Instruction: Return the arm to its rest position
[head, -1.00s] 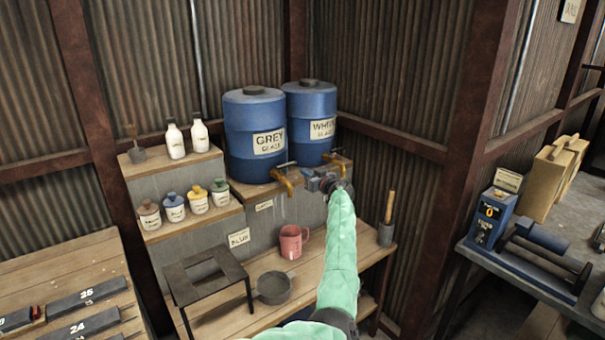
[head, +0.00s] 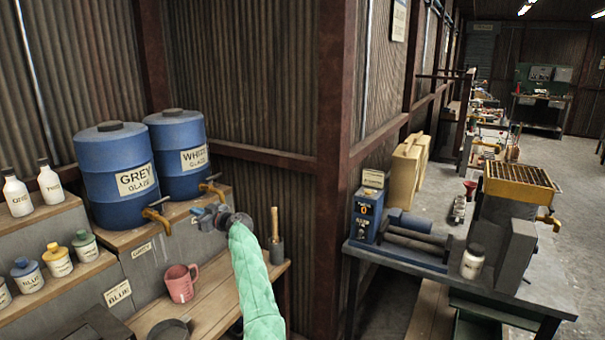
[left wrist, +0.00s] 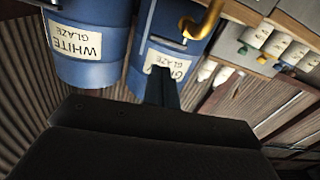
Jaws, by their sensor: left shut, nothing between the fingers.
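My left arm, in a green sleeve, reaches up from the bottom of the head view. Its gripper (head: 205,216) is shut and empty, in front of the shelf below the white glaze barrel (head: 178,148) and close to the brass taps. I cannot tell whether it touches a tap. In the left wrist view the gripper (left wrist: 163,85) points toward the grey glaze barrel (left wrist: 150,55), with a brass tap (left wrist: 205,20) beside it. My right gripper is in neither view.
A pink mug (head: 181,283) stands on the wooden bench below the barrels. A grey pot (head: 168,330) is near it. Several small jars (head: 56,260) line the left shelf. A dark post (head: 335,150) and a machine table (head: 400,255) are on the right.

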